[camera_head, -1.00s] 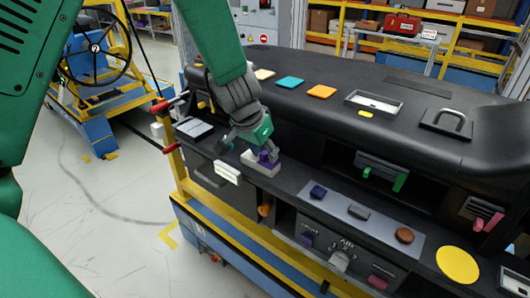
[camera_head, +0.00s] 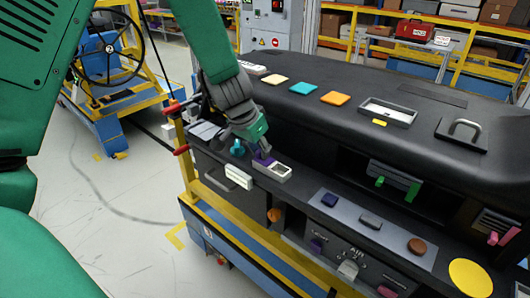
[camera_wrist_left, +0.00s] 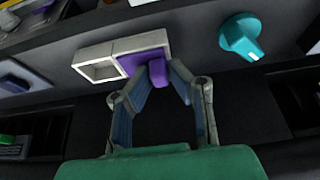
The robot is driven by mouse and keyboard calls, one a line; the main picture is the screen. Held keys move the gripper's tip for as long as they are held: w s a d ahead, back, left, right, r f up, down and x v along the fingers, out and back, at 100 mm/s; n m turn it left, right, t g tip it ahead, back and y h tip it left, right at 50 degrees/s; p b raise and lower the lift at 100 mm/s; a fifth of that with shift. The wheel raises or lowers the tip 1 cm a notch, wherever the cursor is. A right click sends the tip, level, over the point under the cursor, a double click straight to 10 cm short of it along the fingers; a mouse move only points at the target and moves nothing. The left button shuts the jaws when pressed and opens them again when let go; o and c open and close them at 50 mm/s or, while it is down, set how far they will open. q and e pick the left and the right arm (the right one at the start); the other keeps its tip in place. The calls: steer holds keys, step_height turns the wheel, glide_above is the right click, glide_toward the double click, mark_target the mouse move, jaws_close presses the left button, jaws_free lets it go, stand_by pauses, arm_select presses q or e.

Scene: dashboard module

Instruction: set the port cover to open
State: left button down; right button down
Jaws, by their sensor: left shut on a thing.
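The port cover (camera_head: 263,158) is a purple slide with a raised tab, set in a white rectangular frame (camera_head: 287,178) on the dashboard's front ledge. In the head view it sits at the frame's left end, and an opening shows at the right end. In the left wrist view the purple cover (camera_wrist_left: 140,61) is at the right of the frame (camera_wrist_left: 97,49), with the square opening uncovered at the left. My left gripper (camera_wrist_left: 160,75) is shut on the purple tab; it also shows in the head view (camera_head: 262,153). My right gripper is not in view.
A teal knob (camera_head: 237,148) stands just left of the frame; the left wrist view shows it at the right (camera_wrist_left: 241,37). A white handle (camera_head: 239,176) is on the panel below. A grey plate (camera_head: 370,222) with several buttons lies to the right.

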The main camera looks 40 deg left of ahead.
arm_select(q)
steer(key=shift+w+a+r, duration=0.15)
steer(key=shift+w+a, duration=0.05)
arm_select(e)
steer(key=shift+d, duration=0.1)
arm_select(q)
steer(key=c, duration=1.5)
jaws_free()
steer(key=shift+d, duration=0.15)
steer(key=shift+c, duration=0.2)
steer(key=shift+d, duration=0.2)
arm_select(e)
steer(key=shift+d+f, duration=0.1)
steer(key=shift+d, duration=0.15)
arm_select(q)
steer(key=shift+s, duration=0.1)
steer(key=shift+s+a+r, duration=0.1)
steer(key=shift+a+r, duration=0.05)
steer(key=shift+r, duration=0.15)
steer(key=v, duration=1.1)
steer(key=shift+d, duration=0.25)
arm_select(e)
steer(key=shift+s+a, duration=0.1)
arm_select(q)
steer(key=shift+a, duration=0.2)
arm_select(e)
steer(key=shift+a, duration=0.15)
